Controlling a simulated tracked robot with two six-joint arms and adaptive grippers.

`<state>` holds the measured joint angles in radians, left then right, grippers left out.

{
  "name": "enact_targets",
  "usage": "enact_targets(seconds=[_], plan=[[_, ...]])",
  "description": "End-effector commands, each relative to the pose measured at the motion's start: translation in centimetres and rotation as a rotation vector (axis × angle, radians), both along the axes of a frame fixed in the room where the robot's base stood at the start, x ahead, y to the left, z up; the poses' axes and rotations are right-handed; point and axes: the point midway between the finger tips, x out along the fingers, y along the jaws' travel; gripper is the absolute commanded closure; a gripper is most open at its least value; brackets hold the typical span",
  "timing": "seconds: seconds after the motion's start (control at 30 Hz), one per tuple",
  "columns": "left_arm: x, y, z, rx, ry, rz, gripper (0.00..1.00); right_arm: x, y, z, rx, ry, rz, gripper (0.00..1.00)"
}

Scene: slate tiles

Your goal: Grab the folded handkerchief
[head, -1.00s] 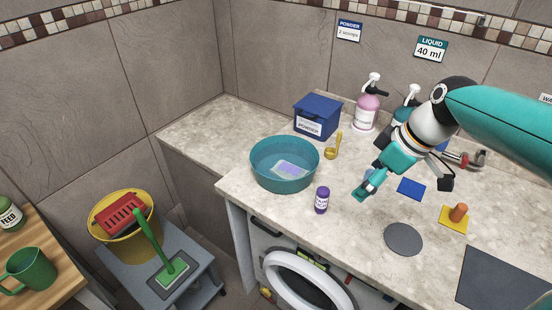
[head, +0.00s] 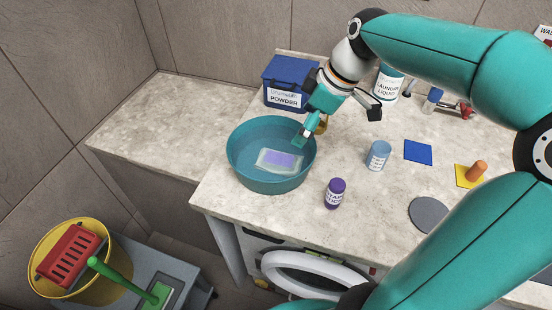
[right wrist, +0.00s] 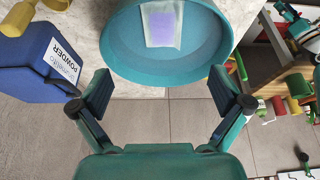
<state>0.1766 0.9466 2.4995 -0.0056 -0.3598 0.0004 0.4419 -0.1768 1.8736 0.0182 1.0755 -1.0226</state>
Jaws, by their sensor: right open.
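The folded handkerchief, a pale cloth with a lilac patch (head: 279,160), lies flat inside the round teal basin (head: 237,172). In the right wrist view the handkerchief (right wrist: 162,24) shows at the top, in the basin (right wrist: 118,52). My right gripper (head: 302,138) is over the basin's right rim in the head view, apart from the cloth. In the right wrist view the gripper (right wrist: 163,92) is open with nothing between its fingers. My left gripper is not in view.
The counter at left (head: 150,115) is clear.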

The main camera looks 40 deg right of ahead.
Motion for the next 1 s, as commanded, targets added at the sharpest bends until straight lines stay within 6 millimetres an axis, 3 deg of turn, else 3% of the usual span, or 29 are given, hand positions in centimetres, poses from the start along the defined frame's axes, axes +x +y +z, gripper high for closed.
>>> enact_targets(seconds=[0.1,0.3,0.57,0.83,1.0], plan=[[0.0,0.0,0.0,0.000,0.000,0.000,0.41,0.9,0.6,-2.7,0.002,0.005,0.003,0.00],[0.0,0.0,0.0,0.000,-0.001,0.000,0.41,2.0,1.3,-5.7,0.002,0.003,0.002,0.00],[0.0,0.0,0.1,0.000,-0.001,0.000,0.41,2.5,1.6,-7.2,0.002,0.002,0.002,0.00],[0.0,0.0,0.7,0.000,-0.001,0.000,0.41,3.3,2.4,-10.7,0.001,0.004,0.002,0.00],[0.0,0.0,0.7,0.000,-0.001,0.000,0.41,3.6,2.5,-11.6,0.000,0.001,0.001,0.00]])
